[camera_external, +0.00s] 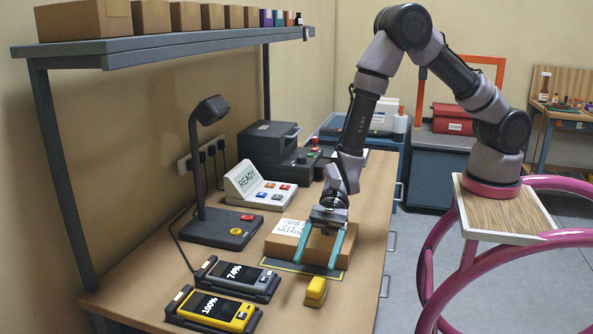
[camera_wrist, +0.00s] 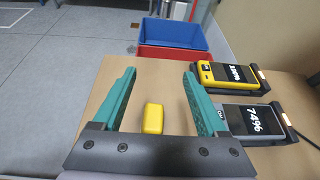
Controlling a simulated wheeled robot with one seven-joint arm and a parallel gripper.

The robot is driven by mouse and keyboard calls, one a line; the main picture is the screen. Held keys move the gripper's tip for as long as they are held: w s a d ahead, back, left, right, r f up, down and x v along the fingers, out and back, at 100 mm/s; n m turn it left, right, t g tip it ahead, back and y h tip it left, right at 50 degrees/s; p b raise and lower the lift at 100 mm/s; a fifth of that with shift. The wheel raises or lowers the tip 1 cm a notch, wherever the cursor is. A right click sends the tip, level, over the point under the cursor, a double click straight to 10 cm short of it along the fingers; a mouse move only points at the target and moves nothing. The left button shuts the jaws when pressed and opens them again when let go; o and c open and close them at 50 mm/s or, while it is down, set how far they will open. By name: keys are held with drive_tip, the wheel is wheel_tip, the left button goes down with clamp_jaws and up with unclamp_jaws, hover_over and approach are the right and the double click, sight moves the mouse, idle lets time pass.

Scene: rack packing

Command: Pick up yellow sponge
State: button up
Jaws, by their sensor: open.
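The yellow sponge (camera_external: 316,291) is a small block lying on the wooden workbench, near its front edge. In the wrist view the sponge (camera_wrist: 153,118) shows between and beyond the teal fingers, with nothing touching it. My gripper (camera_external: 317,268) is open and empty, its fingers pointing down just behind the sponge, in front of the cardboard box with a label (camera_external: 286,242). In the wrist view my gripper (camera_wrist: 160,82) has its two fingers wide apart. The exact height of the fingertips over the bench cannot be told.
Two handheld devices in chargers, a grey one (camera_external: 235,277) and a yellow one (camera_external: 212,307), lie left of the sponge. A dark lamp (camera_external: 210,165) and a white button panel (camera_external: 262,187) stand behind. Blue and red bins (camera_wrist: 174,33) are on the floor. The bench around the sponge is clear.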

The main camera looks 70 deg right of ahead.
sight(313, 296)
drive_tip(key=shift+a+f+m, duration=0.25)
drive_tip(key=shift+f+m, duration=0.05)
drive_tip(key=shift+f, duration=0.8)
wheel_tip(313, 296, down, 6)
drive_tip(key=shift+f, duration=0.25)
drive_tip(key=shift+x, duration=1.5)
clamp_jaws()
